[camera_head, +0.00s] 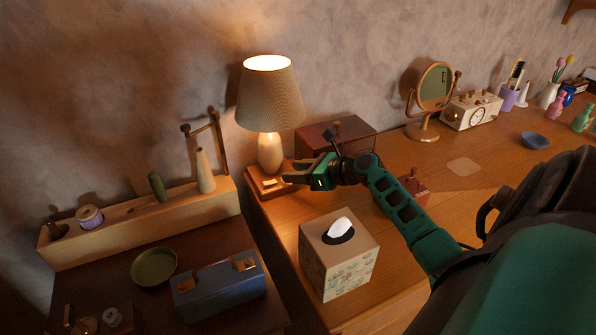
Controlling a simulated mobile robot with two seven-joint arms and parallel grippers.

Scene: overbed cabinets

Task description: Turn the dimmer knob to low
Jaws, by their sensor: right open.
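A lit table lamp (269,98) with a ribbed shade and a pale, rounded body stands on a square wooden base (263,192) near the left end of the wooden desk. A small bright brass-like piece (269,183) sits on the front of the base and may be the dimmer knob; it is too small to read its setting. My right gripper (291,172) is open and empty just right of the lamp base, with its fingers pointing left towards it. Contact with the knob cannot be made out. My left gripper is not in view.
A patterned tissue box (340,262) stands in front of my right arm. A reddish-brown box (337,136) is behind the gripper. A round mirror (434,88) and a cream clock radio (471,110) stand farther right. A wooden shelf box (120,225) and a blue box (219,287) are at left.

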